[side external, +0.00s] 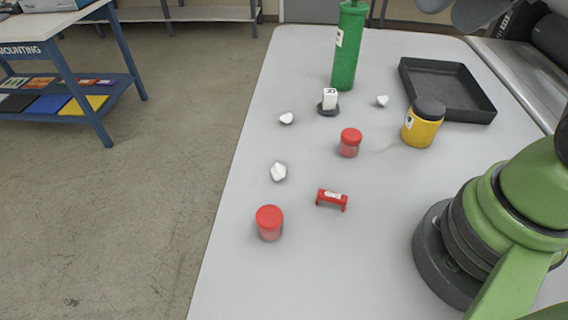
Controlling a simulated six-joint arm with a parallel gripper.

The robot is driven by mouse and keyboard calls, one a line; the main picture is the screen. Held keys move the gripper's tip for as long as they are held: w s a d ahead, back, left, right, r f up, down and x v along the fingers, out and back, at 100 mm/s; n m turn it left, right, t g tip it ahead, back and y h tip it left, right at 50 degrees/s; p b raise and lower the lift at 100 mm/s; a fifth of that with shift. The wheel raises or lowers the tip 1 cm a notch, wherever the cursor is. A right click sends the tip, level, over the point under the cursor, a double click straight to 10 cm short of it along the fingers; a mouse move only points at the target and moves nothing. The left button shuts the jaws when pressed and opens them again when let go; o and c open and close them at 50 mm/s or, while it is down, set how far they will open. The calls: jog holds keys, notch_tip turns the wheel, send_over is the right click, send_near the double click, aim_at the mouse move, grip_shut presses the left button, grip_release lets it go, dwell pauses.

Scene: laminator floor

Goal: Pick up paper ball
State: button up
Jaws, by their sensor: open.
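Three crumpled white paper balls lie on the grey table (240,260). The nearest paper ball (278,172) is left of the middle, between two red-lidded jars. A second paper ball (286,118) lies farther back near the left edge. A third paper ball (382,101) lies at the back, left of the black tray. My gripper is not in view; only green and dark parts of my arm show at the right.
Near the balls stand red-lidded jars (269,223) (350,142), a red bracket (332,198), and a white block on a dark base (329,101). Farther back are a tall green bottle (347,50), a yellow jar (422,126) and an empty black tray (478,114). The front middle is clear.

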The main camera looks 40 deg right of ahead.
jog(key=w+a+f+g, duration=0.2)
jog(key=w+f+g, duration=0.1)
jog(key=w, duration=0.5)
jog(key=g+h, duration=0.2)
jog(key=g, duration=0.2)
send_over(277, 166)
notch_tip(277, 166, down, 23)
jog(key=shift+s+d+r, duration=0.1)
jog(key=shift+d+r, duration=0.05)
jog(key=shift+r, duration=0.05)
notch_tip(277, 166, down, 6)
jog(key=shift+r, duration=0.1)
jog(key=c, duration=1)
